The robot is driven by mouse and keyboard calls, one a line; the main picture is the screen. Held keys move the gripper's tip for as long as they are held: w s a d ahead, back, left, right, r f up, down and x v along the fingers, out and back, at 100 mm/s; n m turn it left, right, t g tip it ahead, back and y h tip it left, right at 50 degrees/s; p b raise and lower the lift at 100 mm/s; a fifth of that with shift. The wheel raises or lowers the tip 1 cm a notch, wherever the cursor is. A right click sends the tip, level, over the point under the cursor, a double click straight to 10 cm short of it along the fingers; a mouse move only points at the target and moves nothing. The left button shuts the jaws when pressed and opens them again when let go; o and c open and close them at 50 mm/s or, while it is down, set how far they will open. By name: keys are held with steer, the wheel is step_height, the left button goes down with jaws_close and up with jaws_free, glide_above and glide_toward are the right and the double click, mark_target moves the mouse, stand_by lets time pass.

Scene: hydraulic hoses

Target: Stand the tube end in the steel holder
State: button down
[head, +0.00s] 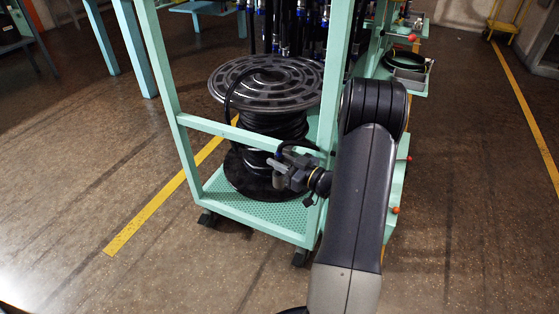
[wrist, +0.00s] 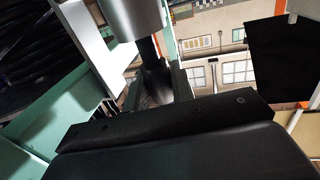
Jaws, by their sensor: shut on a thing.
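My gripper (head: 286,172) is at the front of the green trolley, by its front rail. In the wrist view my gripper (wrist: 157,84) has its fingers closed around a dark tube end (wrist: 148,50). A smooth silver-grey cylinder (wrist: 132,16), apparently the steel holder, is at the top of that view. The tube reaches its edge, but I cannot tell whether it is inside or only in front. In the head view a small grey piece (head: 279,181) shows at my fingertips; its details are too small to tell. A black hose loop (head: 297,144) arches just above my gripper.
A large black hose reel (head: 265,82) stands in the green trolley (head: 160,62), behind the front rail (head: 225,131). A side shelf carries a grey tray (head: 404,60). Open floor lies to the left and right.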

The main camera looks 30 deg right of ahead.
steer(key=shift+f+b, duration=0.95)
steer(key=shift+f, duration=0.25)
steer(key=c, duration=1.1)
jaws_free()
steer(key=p+v, duration=0.1)
steer(key=v, duration=1)
steer(key=shift+w+a, duration=0.1)
steer(key=b+x, duration=0.1)
steer(key=x, duration=0.9)
steer(key=shift+w+a, duration=0.2)
steer(key=shift+w, duration=0.15)
steer(key=shift+r+p, duration=0.45)
steer(key=shift+r, duration=0.05)
